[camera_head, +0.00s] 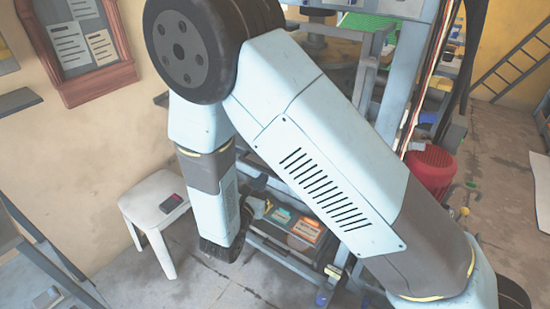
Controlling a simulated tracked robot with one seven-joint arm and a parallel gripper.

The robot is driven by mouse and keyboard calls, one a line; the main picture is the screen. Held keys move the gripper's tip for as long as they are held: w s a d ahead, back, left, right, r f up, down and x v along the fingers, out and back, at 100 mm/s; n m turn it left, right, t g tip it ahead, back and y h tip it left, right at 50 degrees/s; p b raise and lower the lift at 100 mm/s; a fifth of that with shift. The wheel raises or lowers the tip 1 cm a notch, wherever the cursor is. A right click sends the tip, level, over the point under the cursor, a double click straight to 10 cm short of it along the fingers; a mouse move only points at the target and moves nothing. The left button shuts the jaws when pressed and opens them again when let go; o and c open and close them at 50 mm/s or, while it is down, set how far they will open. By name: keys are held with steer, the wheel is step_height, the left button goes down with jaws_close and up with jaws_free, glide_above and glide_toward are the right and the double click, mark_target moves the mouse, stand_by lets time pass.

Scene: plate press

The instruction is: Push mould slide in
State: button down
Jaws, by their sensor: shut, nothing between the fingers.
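The mould slide cannot be made out in the head view; my arm covers the middle of the picture. A grey-blue metal frame (400,75), which looks like part of the press, rises behind my arm, its working area largely hidden. My forearm reaches down to a dark wrist joint at the lower left of the frame. I cannot make out my gripper or its fingers beyond that joint, nor whether it touches anything.
A low shelf holds orange (307,229) and green (281,215) boxes. A red motor (431,170) sits at right. A ladder (515,65) leans on the back wall.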

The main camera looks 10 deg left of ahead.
steer(key=w+f+n+y, duration=0.1)
steer(key=w, duration=1.2)
steer(key=shift+d, duration=0.3)
steer(key=shift+a+f, duration=0.1)
